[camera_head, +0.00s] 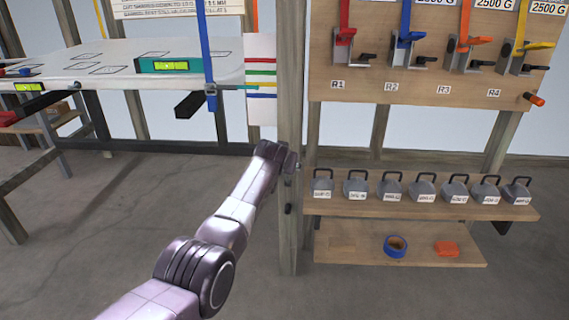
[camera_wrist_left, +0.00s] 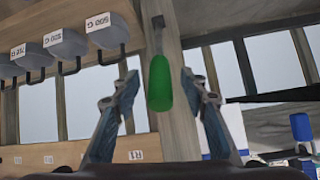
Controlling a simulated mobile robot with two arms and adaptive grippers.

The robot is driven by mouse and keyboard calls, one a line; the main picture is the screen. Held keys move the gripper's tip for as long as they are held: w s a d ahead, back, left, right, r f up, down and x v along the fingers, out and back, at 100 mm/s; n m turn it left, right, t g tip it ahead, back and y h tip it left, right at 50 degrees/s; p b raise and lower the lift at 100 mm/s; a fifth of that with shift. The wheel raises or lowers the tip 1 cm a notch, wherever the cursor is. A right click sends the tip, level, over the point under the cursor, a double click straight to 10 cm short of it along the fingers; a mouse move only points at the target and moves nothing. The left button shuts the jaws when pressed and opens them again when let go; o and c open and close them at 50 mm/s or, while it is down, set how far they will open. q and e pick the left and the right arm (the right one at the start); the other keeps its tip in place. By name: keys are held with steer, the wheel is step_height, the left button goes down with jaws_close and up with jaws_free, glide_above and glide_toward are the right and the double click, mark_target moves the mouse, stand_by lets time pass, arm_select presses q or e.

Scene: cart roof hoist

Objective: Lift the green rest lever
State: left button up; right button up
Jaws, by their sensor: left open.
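The green rest lever (camera_wrist_left: 159,84) has a rounded green handle on a thin metal stem, mounted on a wooden post (camera_wrist_left: 182,110). In the left wrist view my left gripper (camera_wrist_left: 160,77) is open, with one finger on each side of the green handle. Gaps show between the handle and both fingers; I cannot tell how deep the handle sits between them. In the head view my left arm reaches to the post (camera_head: 290,90), and the lever is hidden there. My right gripper is in neither view.
Several grey weights (camera_head: 390,189) stand on a shelf right of the post. Below are blue tape (camera_head: 395,246) and an orange block (camera_head: 446,249). Above, coloured levers hang on a board (camera_head: 410,92). A striped card (camera_head: 260,80) and a blue strap (camera_head: 206,50) are left of the post.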

arm_select(q)
steer(key=d+v, duration=0.1)
steer(key=v, duration=1.1)
steer(key=shift+a, duration=0.45)
steer(key=shift+c, duration=0.5)
